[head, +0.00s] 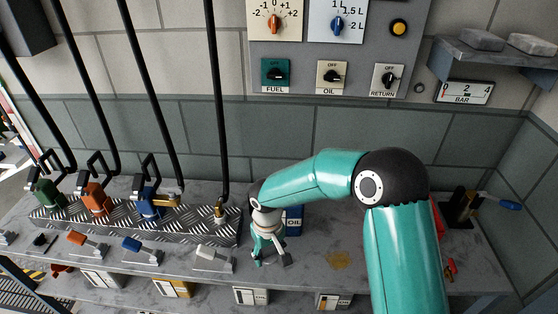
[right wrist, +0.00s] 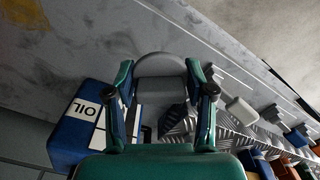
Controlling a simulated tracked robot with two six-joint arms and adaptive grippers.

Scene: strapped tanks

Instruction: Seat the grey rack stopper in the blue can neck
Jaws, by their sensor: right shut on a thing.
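My right gripper (head: 268,252) hangs low over the bench, in front of and left of the blue can (head: 292,220). In the right wrist view, the gripper (right wrist: 165,92) is shut on a grey piece with a rounded top, the grey stopper (right wrist: 160,68). The blue can, with its white OIL label, shows left of the fingers there (right wrist: 70,135). My arm hides part of the can in the head view, and I cannot make out its neck. I cannot tell whether the stopper touches anything below. My left gripper is not in view.
A tread-plate rack (head: 130,226) holds green, orange and blue nozzles (head: 150,203) under hanging hoses. Orange, blue and whitish blocks (head: 213,252) stand along its front. A yellow stain (head: 339,259) marks the bench right of the gripper. A black-based fixture (head: 462,208) stands far right.

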